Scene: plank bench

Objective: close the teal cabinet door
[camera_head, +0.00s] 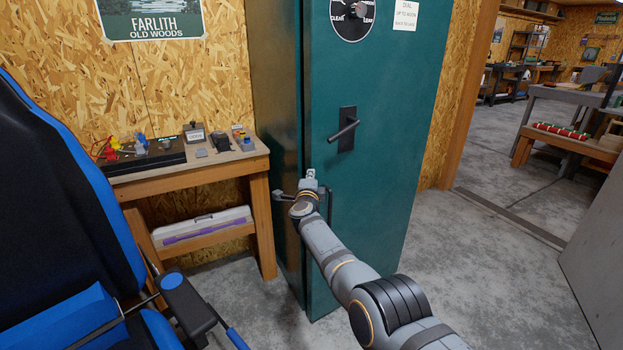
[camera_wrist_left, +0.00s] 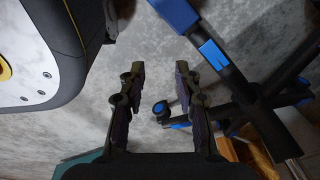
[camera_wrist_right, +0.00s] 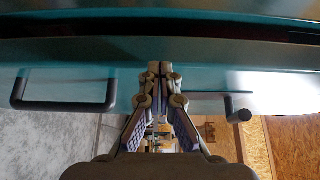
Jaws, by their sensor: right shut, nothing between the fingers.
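The tall teal cabinet (camera_head: 277,120) stands in the middle of the head view. Its teal door (camera_head: 390,150) faces right of centre, with a black lever handle (camera_head: 345,130). A dark gap runs along the door's left edge; how far the door is open is hard to tell. My right gripper (camera_head: 280,194) is at that edge, below the lever. In the right wrist view it (camera_wrist_right: 160,68) is shut and empty, fingertips at or close to the teal edge; contact is unclear. A dark bar handle (camera_wrist_right: 62,106) also shows there. My left gripper (camera_wrist_left: 160,68) is open and empty above the floor.
A blue and black chair (camera_head: 60,170) fills the left of the head view; its base (camera_wrist_left: 260,110) is near my left gripper. A wooden bench (camera_head: 190,178) with small items stands left of the cabinet. Grey floor (camera_head: 480,270) is clear on the right.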

